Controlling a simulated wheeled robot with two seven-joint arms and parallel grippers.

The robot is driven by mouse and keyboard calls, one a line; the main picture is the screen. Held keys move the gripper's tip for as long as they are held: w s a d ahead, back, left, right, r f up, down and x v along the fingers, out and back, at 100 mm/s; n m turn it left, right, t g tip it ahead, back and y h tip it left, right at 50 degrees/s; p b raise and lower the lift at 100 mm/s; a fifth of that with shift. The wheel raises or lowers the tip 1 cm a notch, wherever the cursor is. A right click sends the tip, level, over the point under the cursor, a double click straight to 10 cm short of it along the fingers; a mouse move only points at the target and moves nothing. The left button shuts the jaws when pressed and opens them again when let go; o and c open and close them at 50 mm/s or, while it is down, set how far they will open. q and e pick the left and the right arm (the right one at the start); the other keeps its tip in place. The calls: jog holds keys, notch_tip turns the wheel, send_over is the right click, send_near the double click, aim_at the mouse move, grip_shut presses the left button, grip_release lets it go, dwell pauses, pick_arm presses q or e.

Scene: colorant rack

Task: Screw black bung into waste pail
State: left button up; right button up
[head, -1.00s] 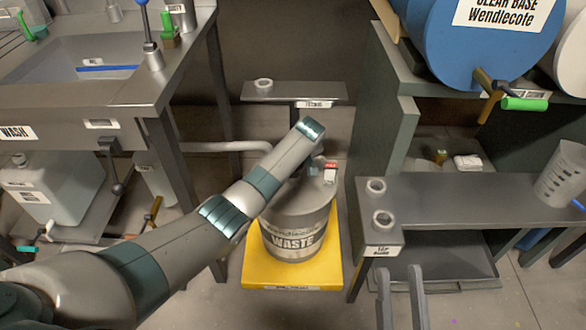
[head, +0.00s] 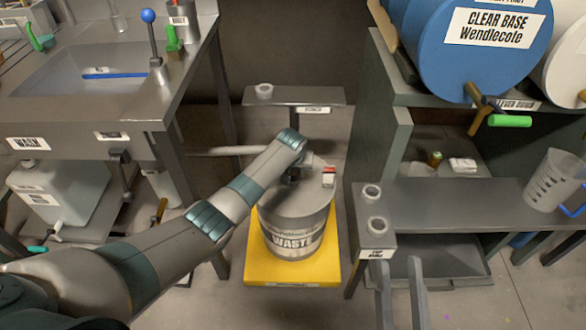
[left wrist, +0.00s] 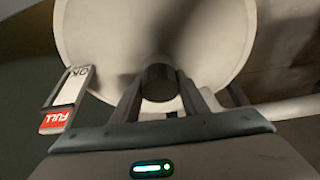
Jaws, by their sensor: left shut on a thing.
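The waste pail (head: 292,243) is a grey drum with a WASTE label, upright on a yellow base. Its pale round lid also fills the upper left wrist view (left wrist: 110,35). My left gripper (head: 294,176) reaches over the pail's lid from the left. In the left wrist view it is shut on the dark, round bung (left wrist: 158,82), which is held between the fingers against or just above the lid. Whether the bung sits in an opening cannot be told. My right gripper (head: 401,290) shows two parted fingers at the bottom of the head view, open and empty.
A red and white FULL/OK gauge (head: 328,178) stands on the pail's rim, beside my left gripper. A grey bench (head: 460,200) with two ring-like holders is right of the pail. A small shelf (head: 320,96) stands behind it. The sink table (head: 90,110) is at left.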

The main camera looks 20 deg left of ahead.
pick_arm(q)
jog(key=m+h, duration=0.1)
jog(key=m, duration=0.1)
jog(key=shift+a+m+p, duration=0.1)
jog(key=shift+m+p, duration=0.2)
jog(key=shift+p, duration=0.1)
jog(key=shift+m, duration=0.4)
jog(key=shift+m+h, duration=0.5)
jog(key=shift+m, duration=0.4)
jog(key=shift+m+h+b, duration=0.4)
jog(key=shift+m+b, duration=0.05)
jog(key=shift+m, duration=0.75)
jog(key=o, duration=1)
